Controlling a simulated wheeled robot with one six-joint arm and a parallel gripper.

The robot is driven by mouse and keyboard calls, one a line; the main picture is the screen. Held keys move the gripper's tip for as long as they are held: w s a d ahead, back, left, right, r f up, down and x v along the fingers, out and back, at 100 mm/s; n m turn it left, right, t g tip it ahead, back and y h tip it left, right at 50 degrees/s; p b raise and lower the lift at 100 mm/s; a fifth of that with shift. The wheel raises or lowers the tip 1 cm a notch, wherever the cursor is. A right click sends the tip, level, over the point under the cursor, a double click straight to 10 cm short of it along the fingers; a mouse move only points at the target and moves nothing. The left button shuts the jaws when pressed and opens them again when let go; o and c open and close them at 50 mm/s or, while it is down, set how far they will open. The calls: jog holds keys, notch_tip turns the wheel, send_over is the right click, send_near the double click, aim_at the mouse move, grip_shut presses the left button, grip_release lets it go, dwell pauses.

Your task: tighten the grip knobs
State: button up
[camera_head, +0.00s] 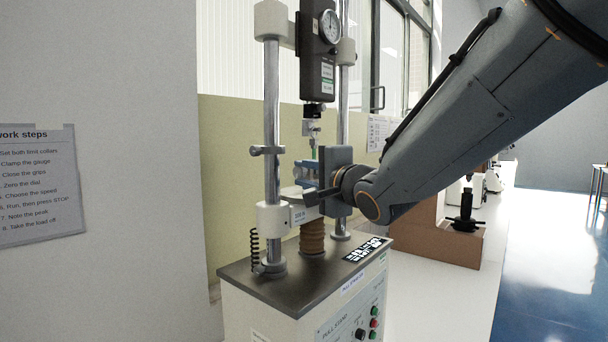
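A pull stand (300,281) stands in the middle, with a dark dial force gauge (318,72) held between two chrome columns (271,130). A small pale upper grip (311,128) hangs below the gauge, with a thin green piece under it. My gripper (308,171) is at the stand's crosshead, between the columns, reaching in from the right. Bluish parts show at its front, but I cannot tell fingers from grip there. The lower grip and its knobs are mostly hidden by my gripper. Whether the fingers are closed on a knob cannot be seen.
A clamp collar (267,150) sits on the left column. The stand's front panel has a black knob (360,334) and red and green buttons. A work-steps sheet (40,182) hangs on the left wall. A cardboard box (447,241) and other instruments stand on the white bench at right.

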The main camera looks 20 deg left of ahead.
jog(key=c, duration=0.3)
jog(key=shift+c, duration=0.2)
jog(key=shift+r+p, duration=0.15)
jog(key=shift+p, duration=0.45)
jog(key=shift+r+p, duration=0.1)
jog(key=shift+p, duration=0.4)
jog(key=shift+r+g+h+p, duration=0.1)
jog(key=shift+g+h+p, duration=0.25)
jog(key=shift+p, duration=0.65)
jog(key=p, duration=0.3)
jog(key=n+g+h+p, duration=0.1)
jog(key=p, duration=0.2)
jog(key=shift+a+r+h, duration=0.1)
jog(key=shift+r+h, duration=0.15)
jog(key=shift+s+p, duration=0.1)
jog(key=shift+p, duration=0.65)
jog(key=shift+a+f+n+g+h, duration=0.1)
jog(key=shift+n+g+h, duration=0.3)
jog(key=shift+h, duration=0.3)
